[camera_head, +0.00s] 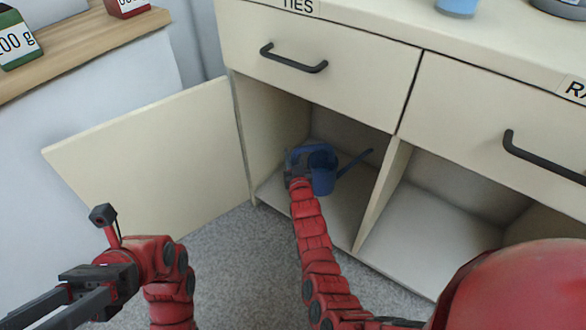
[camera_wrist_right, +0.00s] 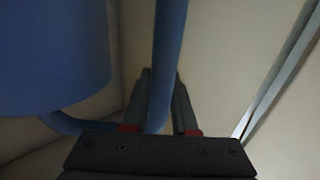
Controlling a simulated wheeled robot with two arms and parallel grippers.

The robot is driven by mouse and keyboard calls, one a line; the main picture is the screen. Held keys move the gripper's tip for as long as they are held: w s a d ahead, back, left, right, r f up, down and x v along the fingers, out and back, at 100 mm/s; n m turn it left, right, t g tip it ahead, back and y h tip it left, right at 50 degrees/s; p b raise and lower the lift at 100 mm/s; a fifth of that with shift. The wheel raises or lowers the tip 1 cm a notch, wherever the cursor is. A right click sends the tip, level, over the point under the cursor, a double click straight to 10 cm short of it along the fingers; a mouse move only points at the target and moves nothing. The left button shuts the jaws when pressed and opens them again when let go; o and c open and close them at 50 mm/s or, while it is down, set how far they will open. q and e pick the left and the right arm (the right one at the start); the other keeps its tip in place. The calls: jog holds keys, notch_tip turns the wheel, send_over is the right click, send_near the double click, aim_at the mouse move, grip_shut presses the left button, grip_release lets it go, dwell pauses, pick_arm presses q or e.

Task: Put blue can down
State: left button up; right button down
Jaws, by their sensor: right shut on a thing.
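The blue can (camera_head: 322,178) is a watering can with a long spout pointing right. It is inside the open left cabinet compartment (camera_head: 345,215), low near the compartment floor; I cannot tell whether it touches the floor. My right gripper (camera_head: 299,163) reaches into the compartment and is shut on the can's handle. In the right wrist view the blue handle (camera_wrist_right: 165,65) runs between the two dark fingers (camera_wrist_right: 160,105), with the can's body (camera_wrist_right: 50,50) at upper left. My left gripper (camera_head: 50,308) is at the lower left, its fingers apart and empty, tips partly cut off.
The cabinet door (camera_head: 150,165) stands open to the left. A closed drawer (camera_head: 325,65) is above the compartment. A divider (camera_head: 383,190) separates it from an empty right compartment (camera_head: 430,225). A wooden counter (camera_head: 85,50) with boxes is at upper left.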

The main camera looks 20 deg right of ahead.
jog(key=shift+f+b, duration=0.3)
jog(key=shift+f, duration=0.25)
pick_arm(q)
jog(key=s+a+f+m+t+y+b, duration=0.2)
jog(key=s+a+f+m+t+y, duration=0.1)
jog(key=s+a+t, duration=0.6)
jog(key=shift+s+a+f+m+t+y+b, duration=0.2)
jog(key=shift+a+f+m+t+y+b, duration=0.25)
jog(key=shift+f+m+t, duration=1.05)
pick_arm(e)
jog(key=shift+f, duration=1.85)
pick_arm(q)
jog(key=shift+r+n+t, duration=0.2)
jog(key=shift+n+t, duration=0.2)
jog(key=shift+n, duration=0.2)
pick_arm(e)
jog(key=shift+f+b, duration=0.45)
jog(key=shift+f, duration=0.05)
pick_arm(q)
jog(key=shift+s+f+g+h, duration=0.15)
jog(key=shift+f+g+h, duration=0.1)
jog(key=shift+f+g, duration=0.15)
pick_arm(e)
jog(key=c, duration=0.7)
grip_release()
